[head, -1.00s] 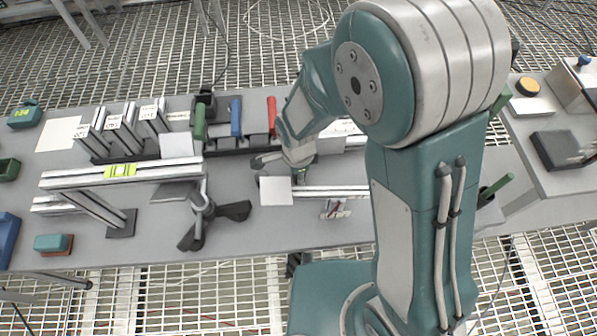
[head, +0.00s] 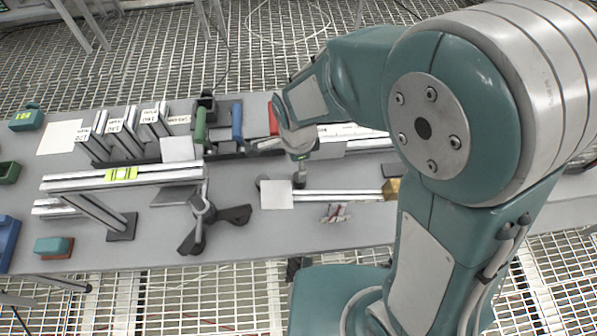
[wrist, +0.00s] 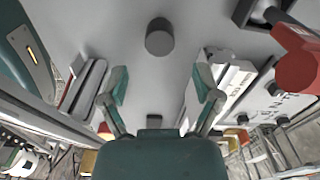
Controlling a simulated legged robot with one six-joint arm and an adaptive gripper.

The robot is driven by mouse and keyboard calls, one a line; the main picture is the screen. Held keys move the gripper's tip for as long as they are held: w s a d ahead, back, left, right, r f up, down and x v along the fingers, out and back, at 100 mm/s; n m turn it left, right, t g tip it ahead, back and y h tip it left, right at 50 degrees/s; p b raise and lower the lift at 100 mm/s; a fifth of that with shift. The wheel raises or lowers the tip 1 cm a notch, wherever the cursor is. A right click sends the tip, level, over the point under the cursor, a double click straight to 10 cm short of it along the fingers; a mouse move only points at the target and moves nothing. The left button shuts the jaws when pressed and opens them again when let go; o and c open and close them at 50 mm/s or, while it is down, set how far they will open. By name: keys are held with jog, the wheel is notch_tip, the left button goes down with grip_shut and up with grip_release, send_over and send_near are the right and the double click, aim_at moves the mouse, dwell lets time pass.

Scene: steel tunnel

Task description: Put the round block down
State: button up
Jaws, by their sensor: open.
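The round block (wrist: 159,40) is a dark grey cylinder in the wrist view, standing on the grey bench top ahead of my fingers. In the head view a small dark upright piece (head: 299,181) just below my gripper (head: 290,148) looks like the same block. My gripper's two green fingers (wrist: 161,88) are spread apart in the wrist view, with nothing between them. The block is clear of both fingers. In the head view my wrist partly hides the fingertips.
A white square plate (head: 277,195) and a long metal bar (head: 340,195) lie close to the block. A spirit level (head: 121,174), a black clamp-like tool (head: 205,219) and upright labelled blocks (head: 120,136) stand to the left. Bare bench (head: 150,250) lies in front.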

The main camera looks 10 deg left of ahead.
notch_tip(320, 180, up, 5)
jog(key=shift+r, duration=0.1)
jog(key=s+d+r+n+t, duration=0.2)
jog(key=s+d+r+n, duration=0.2)
jog(key=d+r+n, duration=0.2)
jog(key=s+d+r+n+t, duration=0.3)
jog(key=d+r+n, duration=0.4)
jog(key=d, duration=0.7)
notch_tip(320, 180, up, 3)
jog(key=shift+s+d+f+t, duration=0.15)
jog(key=shift+s+d+t, duration=0.15)
jog(key=shift+s, duration=0.4)
